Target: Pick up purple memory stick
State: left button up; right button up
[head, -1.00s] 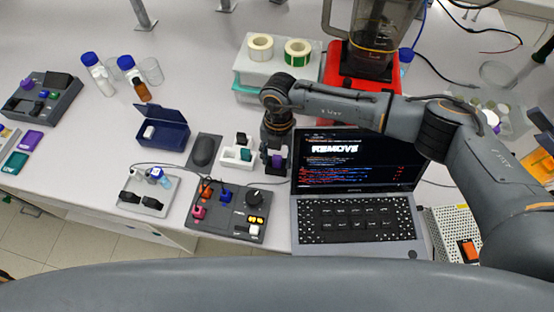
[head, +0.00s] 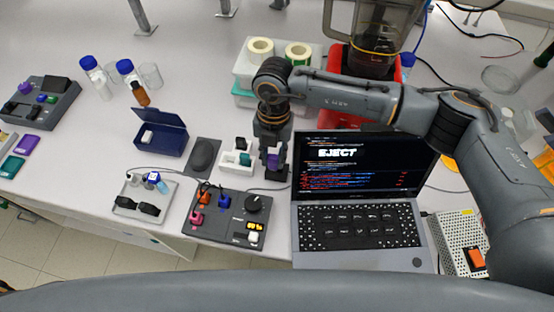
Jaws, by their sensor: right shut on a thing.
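The purple memory stick (head: 272,161) shows between the dark fingers of my right gripper (head: 273,172), just left of the laptop screen. The gripper points down and is shut on the stick. The fingers hide part of the stick, and I cannot tell whether its lower end touches anything. A white holder (head: 229,164) stands just left of the gripper, with a teal stick (head: 246,159) and a black one (head: 240,143) in it. My left gripper is out of view.
A laptop (head: 360,228) showing "EJECT" stands to the right. A control box (head: 215,228) lies in front of the holder. A mouse (head: 203,154), an open blue box (head: 160,131) and a grey tray (head: 157,191) lie to the left. A red-based blender (head: 345,62) stands behind my right arm.

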jog(key=s+a+r+b, duration=0.5)
jog(key=s+a+r, duration=0.1)
jog(key=s, duration=0.4)
jog(key=shift+a+r, duration=0.4)
jog(key=shift+r, duration=0.5)
jog(key=shift+s, duration=0.1)
